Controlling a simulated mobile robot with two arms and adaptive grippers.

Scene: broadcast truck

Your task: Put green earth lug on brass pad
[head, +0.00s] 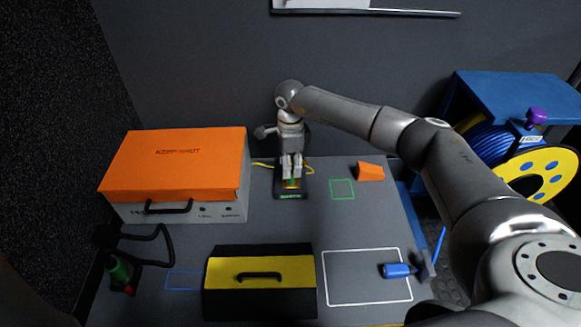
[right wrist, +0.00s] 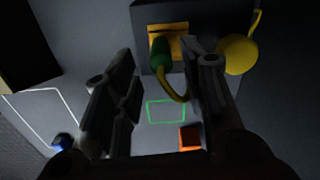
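The green earth lug (right wrist: 161,54) lies over the brass pad (right wrist: 181,45) in the right wrist view, with a yellow-green wire curving from its lower end. The pad is on a dark block (right wrist: 205,14). In the head view the block (head: 291,196) stands at the table's back middle, and the lug (head: 292,182) shows small below my right gripper (head: 292,176). In the wrist view my right gripper (right wrist: 158,62) is open, its fingers apart on either side of the lug. Whether the lug lies flat on the pad is hard to tell. My left gripper is not in view.
An orange-lidded case (head: 175,165) stands left of the block, a yellow-and-black toolbox (head: 260,272) in front. A green outline (head: 342,189) and an orange wedge (head: 370,171) lie to the right. A blue-handled tool (head: 397,270) lies by a white outline. A cable reel stands far right.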

